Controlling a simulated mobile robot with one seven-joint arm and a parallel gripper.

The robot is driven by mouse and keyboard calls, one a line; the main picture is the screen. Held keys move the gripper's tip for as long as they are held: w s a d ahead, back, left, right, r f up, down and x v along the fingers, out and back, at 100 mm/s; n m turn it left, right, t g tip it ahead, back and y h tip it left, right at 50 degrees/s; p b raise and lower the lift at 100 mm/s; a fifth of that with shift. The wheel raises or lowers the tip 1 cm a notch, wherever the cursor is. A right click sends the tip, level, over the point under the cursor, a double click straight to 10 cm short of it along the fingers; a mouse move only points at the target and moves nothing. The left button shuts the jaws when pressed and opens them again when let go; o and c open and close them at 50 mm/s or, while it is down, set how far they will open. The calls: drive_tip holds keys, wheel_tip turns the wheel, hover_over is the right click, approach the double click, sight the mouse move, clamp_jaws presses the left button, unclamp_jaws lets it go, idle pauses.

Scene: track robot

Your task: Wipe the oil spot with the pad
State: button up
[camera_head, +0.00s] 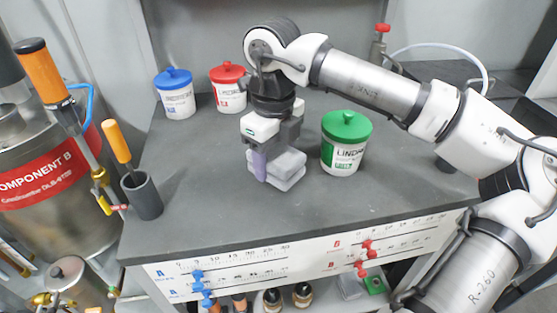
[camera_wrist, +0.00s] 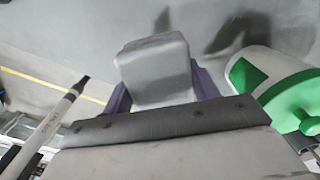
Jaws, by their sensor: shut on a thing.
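My gripper (camera_head: 264,160) points down over the middle of the dark bench, with one purple finger showing in the head view. It is shut on a pale grey pad (camera_head: 290,161). In the wrist view the pad (camera_wrist: 154,66) sits between the two purple fingers. In the head view a second pale grey layer (camera_head: 287,182) shows just below; I cannot tell whether it is a separate pad or whether it touches the bench. I cannot make out the oil spot for certain. Dark patches (camera_wrist: 238,34) beyond the pad in the wrist view may be shadows.
A green-lidded tub (camera_head: 345,143) stands close right of the gripper. Blue-lidded (camera_head: 177,95) and red-lidded (camera_head: 229,91) tubs stand at the back. A dark cup (camera_head: 142,196) with an orange-handled tool is at the left edge. The bench's front left (camera_head: 200,215) is clear.

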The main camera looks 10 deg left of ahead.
drive_tip(key=shift+r+p, duration=0.65)
drive_tip(key=shift+r, duration=0.7)
idle(0.9)
